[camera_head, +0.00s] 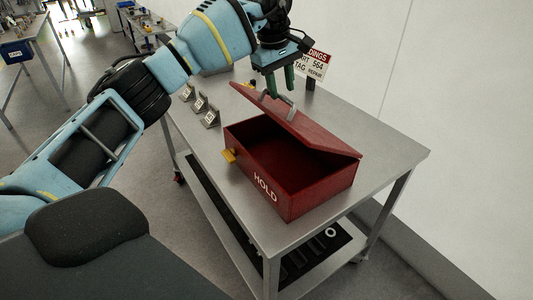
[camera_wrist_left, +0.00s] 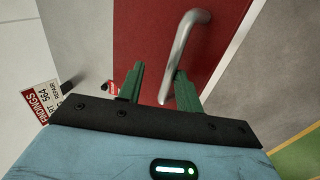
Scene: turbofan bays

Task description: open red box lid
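The red box (camera_head: 275,208) marked HOLD stands on a metal table. Its red lid (camera_head: 312,132) is raised part way and tilted, with the dark inside showing at the front. A grey bar handle (camera_head: 283,103) stands on the lid. My left gripper (camera_head: 280,90) is above the lid at the handle. In the left wrist view the red lid (camera_wrist_left: 215,30) fills the middle, and the handle (camera_wrist_left: 183,50) reaches between the two green fingers of my left gripper (camera_wrist_left: 160,85), which are apart with a gap around the bar. My right gripper is not in view.
The metal table (camera_head: 385,150) has free room to the right of the box. Small numbered stands (camera_head: 210,117) are at its left edge. A FINDINGS sign (camera_head: 316,65) stands behind the lid. A white wall (camera_head: 450,80) is at the right.

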